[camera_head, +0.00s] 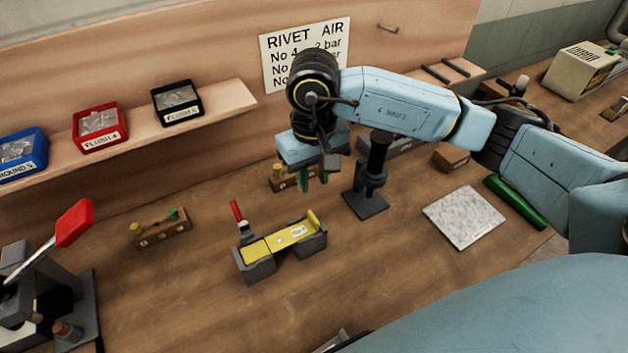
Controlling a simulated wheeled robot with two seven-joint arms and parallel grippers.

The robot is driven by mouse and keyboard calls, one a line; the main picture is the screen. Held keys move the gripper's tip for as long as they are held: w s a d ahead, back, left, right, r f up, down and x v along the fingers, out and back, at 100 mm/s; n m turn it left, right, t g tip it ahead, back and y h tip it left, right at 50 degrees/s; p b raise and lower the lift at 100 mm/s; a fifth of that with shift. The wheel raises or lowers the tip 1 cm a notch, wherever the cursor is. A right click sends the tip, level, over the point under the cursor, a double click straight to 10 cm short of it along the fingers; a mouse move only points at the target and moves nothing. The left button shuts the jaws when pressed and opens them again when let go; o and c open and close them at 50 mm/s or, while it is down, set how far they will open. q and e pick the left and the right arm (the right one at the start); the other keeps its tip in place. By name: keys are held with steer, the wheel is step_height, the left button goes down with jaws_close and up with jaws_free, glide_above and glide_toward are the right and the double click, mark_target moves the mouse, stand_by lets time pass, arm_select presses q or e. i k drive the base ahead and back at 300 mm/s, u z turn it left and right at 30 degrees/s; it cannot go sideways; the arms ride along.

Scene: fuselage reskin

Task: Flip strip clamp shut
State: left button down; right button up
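The strip clamp (262,266) is a low grey fixture on the bench, left of centre. A yellow strip (283,239) lies across its top. Its red-tipped lever (236,210) stands nearly upright at the back left end. My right gripper (314,176) comes in from the right and points down, above and behind the clamp, apart from it. Green upright pieces show under it, and I cannot tell whether they are its fingertips or pegs behind. Its finger gap is unclear. My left gripper is not in view.
A dark post stand (367,203) is right of the clamp, beside my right gripper. Wooden blocks (162,230) stand at the left and behind the gripper. A red-handled press (40,285) is at lower left. Bins line the shelf. The bench before the clamp is mostly clear.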

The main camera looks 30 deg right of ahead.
mark_target(243, 226)
steer(key=k, duration=1.5)
